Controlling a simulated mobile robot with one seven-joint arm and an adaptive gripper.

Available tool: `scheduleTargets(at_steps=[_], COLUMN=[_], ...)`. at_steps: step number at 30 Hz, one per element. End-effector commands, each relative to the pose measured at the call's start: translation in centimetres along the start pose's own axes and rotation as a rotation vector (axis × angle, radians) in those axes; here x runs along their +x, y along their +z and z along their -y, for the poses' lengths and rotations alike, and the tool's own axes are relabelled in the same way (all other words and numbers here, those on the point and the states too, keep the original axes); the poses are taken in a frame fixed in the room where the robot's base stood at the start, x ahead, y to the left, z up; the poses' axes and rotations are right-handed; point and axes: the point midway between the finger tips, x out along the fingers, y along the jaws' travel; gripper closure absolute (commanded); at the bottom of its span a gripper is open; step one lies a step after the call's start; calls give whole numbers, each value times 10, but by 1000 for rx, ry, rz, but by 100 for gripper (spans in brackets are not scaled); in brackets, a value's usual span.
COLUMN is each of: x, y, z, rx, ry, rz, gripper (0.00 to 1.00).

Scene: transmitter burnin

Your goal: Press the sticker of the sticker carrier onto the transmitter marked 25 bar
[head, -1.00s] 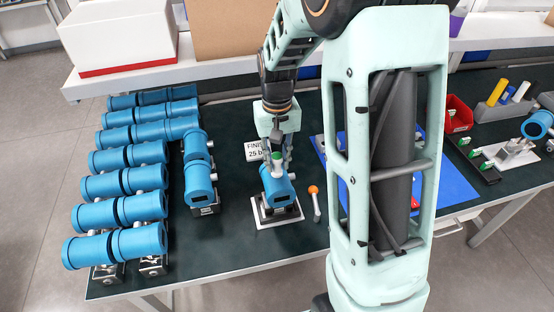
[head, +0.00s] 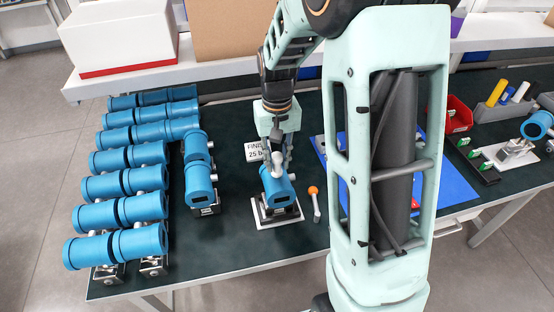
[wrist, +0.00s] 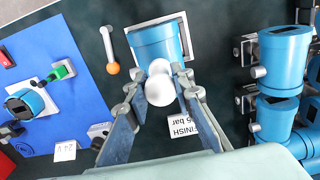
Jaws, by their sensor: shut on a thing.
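A blue transmitter (head: 277,186) stands on a pale plate, beside a sign (head: 254,151) reading FINISH and partly hidden "25 b". The wrist view shows the transmitter (wrist: 157,42) and the sign (wrist: 182,127), upside down. My gripper (head: 276,160) is just above the transmitter, on its far side. In the wrist view my gripper (wrist: 160,98) has its fingers either side of a white rounded piece (wrist: 160,90), which seems to be the sticker carrier. It appears against or very near the transmitter's stub; contact cannot be told. The sticker itself and any transmitter marking cannot be made out.
An orange-tipped lever (head: 314,200) is close right of the transmitter. A blue mat (wrist: 40,85) with equipment lies beyond it. Dark bench in front is clear.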

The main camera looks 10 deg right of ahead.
Motion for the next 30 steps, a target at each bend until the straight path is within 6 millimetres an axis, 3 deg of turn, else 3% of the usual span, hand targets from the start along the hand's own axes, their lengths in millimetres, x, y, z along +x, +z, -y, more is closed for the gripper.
scheduleTargets(at_steps=[21, 30], x=[-62, -62], y=[-1, -1], z=[0, 0], rx=[0, 0], ry=[0, 0], rz=[-3, -3], gripper=[95, 95])
